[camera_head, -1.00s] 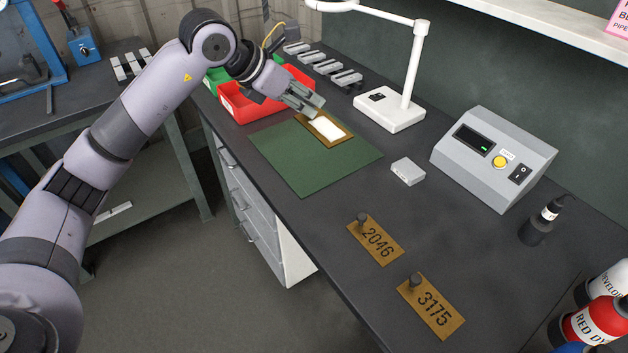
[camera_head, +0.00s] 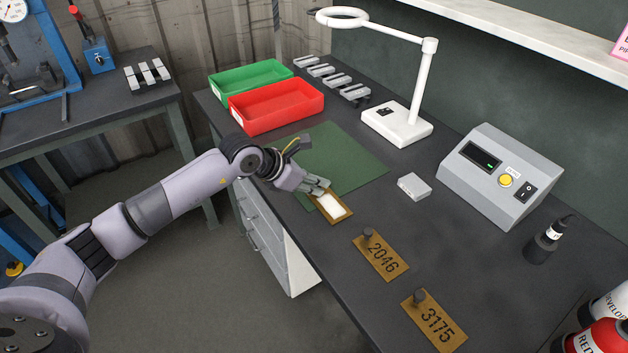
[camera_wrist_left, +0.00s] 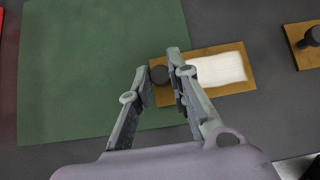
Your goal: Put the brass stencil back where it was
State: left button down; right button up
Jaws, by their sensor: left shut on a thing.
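A brass stencil (camera_head: 344,216) with a white rectangular area (camera_head: 331,205) is at my left gripper (camera_head: 320,184), by the mat's front right corner. In the left wrist view, the fingers (camera_wrist_left: 162,72) are around its dark knob (camera_wrist_left: 159,75), and the brass plate (camera_wrist_left: 229,91) extends right, partly over the mat's edge. My left gripper is shut on the stencil; whether the plate touches the bench cannot be told. Two other brass stencils, 2046 (camera_head: 388,264) and 3175 (camera_head: 444,333), lie in a row on the bench. My right gripper is not in view.
The green mat (camera_head: 345,160) lies behind the gripper. A red bin (camera_head: 277,118) and green bin (camera_head: 250,82) stand farther back. A small grey block (camera_head: 414,186), white lamp base (camera_head: 397,124) and grey control box (camera_head: 500,175) are to the right.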

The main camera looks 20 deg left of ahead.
pick_arm(q)
jog(key=c, duration=1.7)
grip_release()
jog(key=shift+f, duration=0.1)
jog(key=shift+o, duration=0.9)
jog(key=b+v, duration=0.1)
jog(key=v, duration=1.1)
jog(key=shift+b, duration=0.35)
